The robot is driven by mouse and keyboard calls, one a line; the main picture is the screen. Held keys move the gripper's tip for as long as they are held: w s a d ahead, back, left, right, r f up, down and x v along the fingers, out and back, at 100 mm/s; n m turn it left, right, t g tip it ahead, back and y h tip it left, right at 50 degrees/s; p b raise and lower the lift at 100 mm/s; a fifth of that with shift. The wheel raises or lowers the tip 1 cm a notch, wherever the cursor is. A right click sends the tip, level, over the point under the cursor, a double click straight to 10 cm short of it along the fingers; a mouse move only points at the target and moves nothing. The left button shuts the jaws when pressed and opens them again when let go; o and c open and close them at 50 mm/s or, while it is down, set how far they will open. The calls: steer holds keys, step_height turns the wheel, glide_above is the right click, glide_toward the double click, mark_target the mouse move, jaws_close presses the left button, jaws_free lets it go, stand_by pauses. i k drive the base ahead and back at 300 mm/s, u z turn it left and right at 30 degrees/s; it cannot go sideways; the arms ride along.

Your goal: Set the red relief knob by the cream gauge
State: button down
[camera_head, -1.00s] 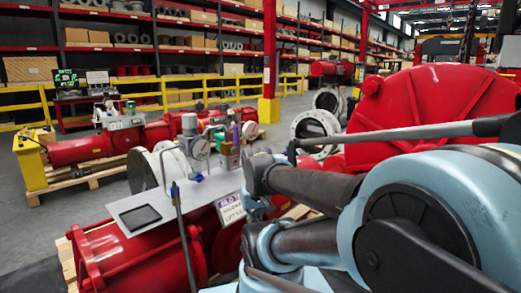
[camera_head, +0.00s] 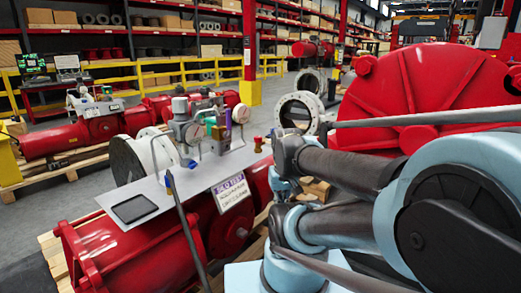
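A light plate on the red actuator bears a small instrument cluster. One round, pale gauge (camera_head: 196,132) faces me at the front of the cluster. A second round, pinkish gauge (camera_head: 241,113) stands to its right. Which one is the cream gauge I cannot tell for sure. A small red-topped brass piece (camera_head: 258,142) stands at the plate's right end, close to my arm; it may be the relief knob, but it is too small to be sure. My blue and dark arm fills the right side. My gripper cannot be made out.
A big red housing (camera_head: 420,100) lies behind my arm. Yellow railings (camera_head: 120,78) stand further back.

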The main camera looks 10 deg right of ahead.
mark_target(257, 139)
steer(key=z, duration=1.35)
steer(key=i, duration=0.4)
steer(key=u, duration=1.55)
